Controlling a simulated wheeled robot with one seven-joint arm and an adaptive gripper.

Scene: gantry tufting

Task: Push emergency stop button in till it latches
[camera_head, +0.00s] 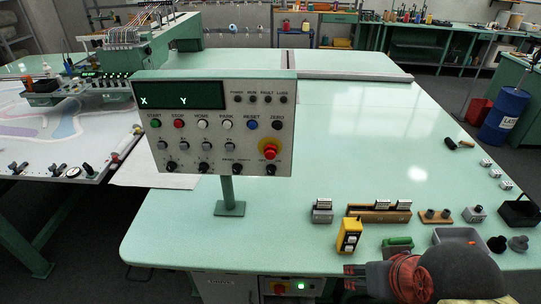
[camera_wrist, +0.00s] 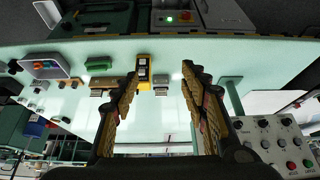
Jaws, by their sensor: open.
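The emergency stop button (camera_head: 270,150) is a red mushroom head on a yellow surround at the lower right of the upright control panel (camera_head: 216,160). From the head view I cannot tell whether it is pressed in. The panel also shows upside down at the right of the wrist view (camera_wrist: 274,142); there I cannot make out the emergency stop, and my right finger covers the panel's near edge. My gripper (camera_wrist: 160,77) is open, with nothing between its ridged fingers. It is over the table's front part, apart from the panel.
The panel stands on a green post (camera_head: 227,193) on the pale green table (camera_head: 390,115). A yellow pendant (camera_head: 349,236), a wooden block rack (camera_head: 378,213) and a grey tray (camera_head: 457,236) lie near the front right edge. The table middle is clear.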

